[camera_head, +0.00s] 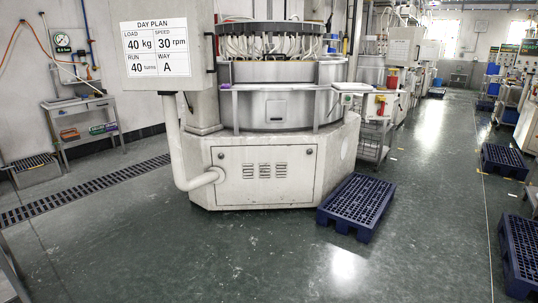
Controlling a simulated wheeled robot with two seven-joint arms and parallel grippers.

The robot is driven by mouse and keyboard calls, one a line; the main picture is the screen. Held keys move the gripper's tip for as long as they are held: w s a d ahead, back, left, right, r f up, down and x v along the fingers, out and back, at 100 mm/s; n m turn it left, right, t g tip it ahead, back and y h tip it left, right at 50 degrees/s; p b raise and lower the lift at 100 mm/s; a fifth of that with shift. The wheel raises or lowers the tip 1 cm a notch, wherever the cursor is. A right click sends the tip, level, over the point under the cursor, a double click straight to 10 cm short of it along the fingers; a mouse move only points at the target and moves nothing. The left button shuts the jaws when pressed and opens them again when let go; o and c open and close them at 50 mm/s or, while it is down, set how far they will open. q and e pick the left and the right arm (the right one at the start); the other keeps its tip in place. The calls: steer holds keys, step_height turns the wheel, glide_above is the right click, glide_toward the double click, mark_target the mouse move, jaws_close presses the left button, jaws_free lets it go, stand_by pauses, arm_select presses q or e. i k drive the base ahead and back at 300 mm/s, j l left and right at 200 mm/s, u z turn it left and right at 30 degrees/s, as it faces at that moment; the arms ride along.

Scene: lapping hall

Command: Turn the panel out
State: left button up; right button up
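A pale panel box (200,62) stands at the left front of a large round lapping machine (275,105). It is carried on a thick white bent pipe (176,145) that comes from the machine's lower body. A sheet headed DAY PLAN (155,70) shows on the box: load 40 kg, speed 30 rpm, run 40 turns, way A. A dark handle (211,45) is at the box's right edge. No screen or buttons show on the side I see. Neither of my grippers is in view.
A blue pallet (357,204) lies on the floor at the machine's right front. A small shelf cart (84,120) stands by the left wall, near a floor grating (90,187). More blue pallets (505,161) lie at right. The floor in front is clear.

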mark_target(163, 46)
steer(key=i, duration=0.75)
steer(key=i+u, duration=0.1)
steer(key=i, duration=0.65)
steer(key=i+l, duration=0.15)
steer(key=i, duration=0.55)
steer(key=i+l+u, duration=0.1)
steer(key=i, duration=0.65)
